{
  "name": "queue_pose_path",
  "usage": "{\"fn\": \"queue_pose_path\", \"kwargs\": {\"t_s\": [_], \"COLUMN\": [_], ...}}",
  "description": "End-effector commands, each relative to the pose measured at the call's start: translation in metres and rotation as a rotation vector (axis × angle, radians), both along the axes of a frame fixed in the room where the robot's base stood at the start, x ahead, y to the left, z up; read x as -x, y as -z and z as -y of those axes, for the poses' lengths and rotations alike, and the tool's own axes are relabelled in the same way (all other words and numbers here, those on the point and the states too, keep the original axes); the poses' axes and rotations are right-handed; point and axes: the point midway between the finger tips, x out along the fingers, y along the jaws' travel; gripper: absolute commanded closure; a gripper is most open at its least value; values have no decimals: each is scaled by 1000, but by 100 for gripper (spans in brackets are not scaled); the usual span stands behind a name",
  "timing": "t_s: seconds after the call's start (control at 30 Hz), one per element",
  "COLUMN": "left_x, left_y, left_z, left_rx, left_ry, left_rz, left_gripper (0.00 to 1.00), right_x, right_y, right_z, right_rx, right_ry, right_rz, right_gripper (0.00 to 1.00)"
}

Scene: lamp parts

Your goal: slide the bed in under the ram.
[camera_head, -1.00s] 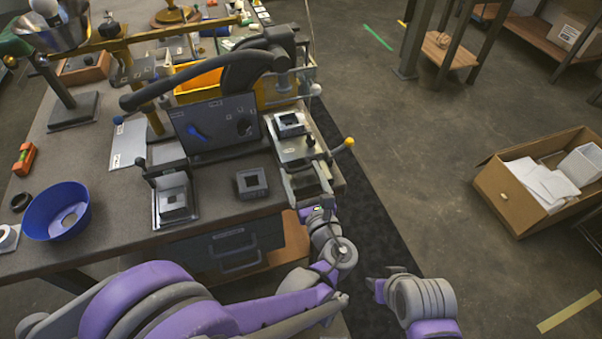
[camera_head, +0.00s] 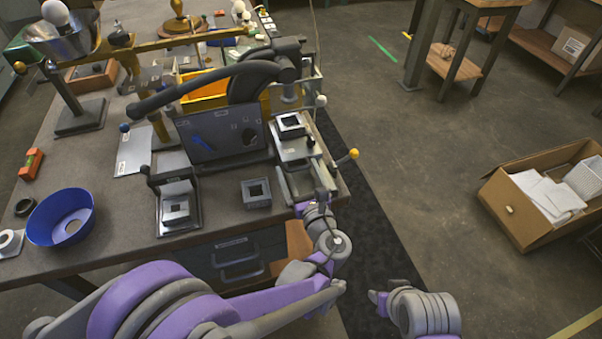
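The bed (camera_head: 294,149) is a pale metal plate carrying a dark-rimmed square block (camera_head: 291,125). It sits on rails at the right end of the bench, in front of the ram (camera_head: 290,92), which hangs from the press's thick dark arm. From this angle I cannot tell how far under the ram the block is. My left gripper (camera_head: 311,207) is at the front end of the rails, low beside the bench edge; its fingertips are too small and hidden to show a grip. My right gripper (camera_head: 376,298) is off the bench over the dark floor mat, holding nothing visible.
A yellow-knobbed lever (camera_head: 346,158) sticks out right of the rails. A loose square block (camera_head: 256,193), a small fixture (camera_head: 178,211) and a blue bowl (camera_head: 62,217) stand to the left. A cardboard box (camera_head: 527,220) is on the floor at right.

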Motion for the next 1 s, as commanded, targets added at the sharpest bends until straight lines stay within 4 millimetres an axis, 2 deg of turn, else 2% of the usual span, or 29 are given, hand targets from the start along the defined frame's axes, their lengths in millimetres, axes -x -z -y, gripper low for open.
{"fn": "queue_pose_path", "kwargs": {"t_s": [0.27, 0.7, 0.83, 1.0], "left_x": [7, 83, 96, 102], "left_y": [0, 1, 1, 1], "left_z": [4, 29, 33, 33], "left_rx": [1, 3, 2, 1], "left_ry": [6, 6, 4, 0], "left_rz": [-1, -1, -2, -2], "left_gripper": [0, 0, 0, 0], "right_x": [0, 0, 0, 0], "right_y": [0, 2, 2, 2], "right_z": [0, 0, 0, 0], "right_rx": [0, 0, 0, 0], "right_ry": [0, 0, 0, 0], "right_rz": [0, -1, -1, -1], "right_gripper": [54, 54, 54, 54]}}
